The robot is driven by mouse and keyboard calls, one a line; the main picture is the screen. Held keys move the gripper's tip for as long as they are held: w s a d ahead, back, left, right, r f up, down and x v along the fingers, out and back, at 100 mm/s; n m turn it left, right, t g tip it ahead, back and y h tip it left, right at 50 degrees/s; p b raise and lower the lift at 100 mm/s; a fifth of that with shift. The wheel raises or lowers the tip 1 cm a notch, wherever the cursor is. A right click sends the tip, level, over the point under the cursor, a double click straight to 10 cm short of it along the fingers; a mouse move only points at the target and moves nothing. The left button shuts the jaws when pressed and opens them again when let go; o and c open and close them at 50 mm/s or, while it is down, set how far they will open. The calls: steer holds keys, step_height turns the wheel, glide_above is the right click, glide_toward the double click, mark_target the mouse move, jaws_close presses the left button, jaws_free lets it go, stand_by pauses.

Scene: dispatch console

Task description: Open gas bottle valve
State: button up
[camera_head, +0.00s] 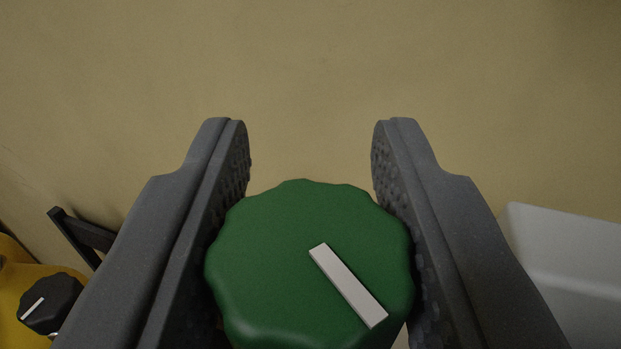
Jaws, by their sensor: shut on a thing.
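A green scalloped valve knob (270,270) fills the lower middle of the head view. A white bar marker on its top slants from upper left to lower right. My gripper (310,150) has one dark grey finger on each side of the knob, and its textured pads are shut against the knob's left and right sides. The fingertips reach past the knob's far edge. The bottle body below the knob is hidden.
A yellow object with a black knob (50,303) bearing a white mark stands at the lower left. A dark bracket (80,236) is near it. A white box-like object (570,265) is at the right. A plain tan surface (310,70) lies beyond the fingertips.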

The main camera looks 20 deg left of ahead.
steer(key=shift+r+n+g+y+p, duration=0.2)
steer(key=shift+n+g+y+p, duration=0.55)
steer(key=shift+p, duration=1.45)
steer(key=shift+r+n+g+y+p, duration=0.2)
steer(key=shift+n+y+p, duration=0.35)
steer(key=shift+y+p, duration=1.15)
steer(key=n+g+y+p, duration=0.1)
steer(key=n+p, duration=0.1)
steer(key=p, duration=0.4)
steer(key=shift+s+a+f+g+p, duration=0.1)
steer(key=shift+a+g+p, duration=0.05)
steer(key=shift+g+p, duration=0.25)
steer(key=n+g+y+p, duration=0.1)
steer(key=p, duration=0.1)
steer(key=n+g+y+p, duration=0.2)
steer(key=p, duration=0.1)
steer(key=shift+s+a+g, duration=0.1)
steer(key=shift+a+g, duration=0.05)
steer(key=shift+g, duration=0.1)
steer(key=shift+s+a+f+n+g+y+p, duration=0.1)
steer(key=shift+s+f+n+g+y+p, duration=0.05)
steer(key=shift+n+g+y+p, duration=0.85)
steer(key=shift+g, duration=0.4)
steer(key=o, duration=1)
steer(key=shift+f, duration=0.1)
steer(key=b+v, duration=0.2)
steer(key=v, duration=1.1)
steer(key=shift+s+d, duration=0.15)
steer(key=shift+d, duration=0.2)
